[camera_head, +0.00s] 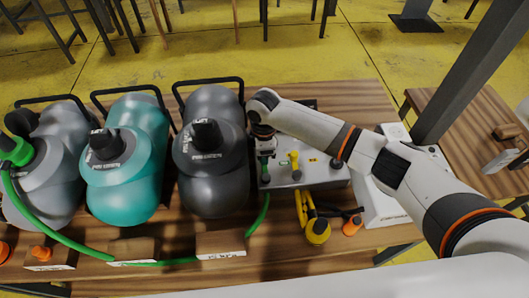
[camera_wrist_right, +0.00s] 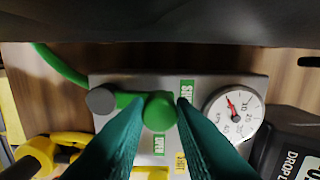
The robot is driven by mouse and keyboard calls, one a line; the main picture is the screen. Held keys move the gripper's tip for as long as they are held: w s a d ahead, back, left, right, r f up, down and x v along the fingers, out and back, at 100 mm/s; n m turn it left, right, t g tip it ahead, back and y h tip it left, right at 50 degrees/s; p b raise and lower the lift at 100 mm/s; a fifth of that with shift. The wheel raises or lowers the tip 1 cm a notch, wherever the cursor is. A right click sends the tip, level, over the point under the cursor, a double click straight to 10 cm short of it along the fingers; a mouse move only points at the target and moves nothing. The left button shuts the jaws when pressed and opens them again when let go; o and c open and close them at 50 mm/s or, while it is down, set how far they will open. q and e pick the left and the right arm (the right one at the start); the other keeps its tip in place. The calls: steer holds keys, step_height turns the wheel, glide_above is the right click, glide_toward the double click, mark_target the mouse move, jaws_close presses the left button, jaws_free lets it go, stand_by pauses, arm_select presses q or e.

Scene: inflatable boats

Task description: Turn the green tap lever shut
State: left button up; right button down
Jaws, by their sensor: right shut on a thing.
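The green tap lever (camera_wrist_right: 160,110) sits on a grey panel box (camera_wrist_right: 262,84), with its round green end between the fingertips of my right gripper (camera_wrist_right: 161,104). The gripper is shut on it. A green arm runs left from that end to a grey round cap (camera_wrist_right: 102,99). Green labels lie above and below the lever; the upper one (camera_wrist_right: 187,91) is partly covered by a finger, and the lower reads OPEN (camera_wrist_right: 159,145). In the head view my right gripper (camera_head: 264,147) reaches down at the left of the panel box (camera_head: 325,174). My left gripper is out of view.
A yellow lever (camera_head: 294,165) stands right of the gripper. A dial gauge (camera_wrist_right: 233,112) is on the panel. A green hose (camera_head: 80,243) runs along the wooden table. Dark and teal inflatables (camera_head: 125,175) fill the left. A yellow-and-black tool (camera_head: 316,228) lies in front.

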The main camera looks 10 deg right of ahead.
steer(key=c, duration=1.2)
jaws_free()
steer(key=shift+a, duration=0.1)
steer(key=shift+c, duration=0.2)
step_height(320, 180, up, 12)
steer(key=b, duration=0.2)
steer(key=shift+b, duration=0.35)
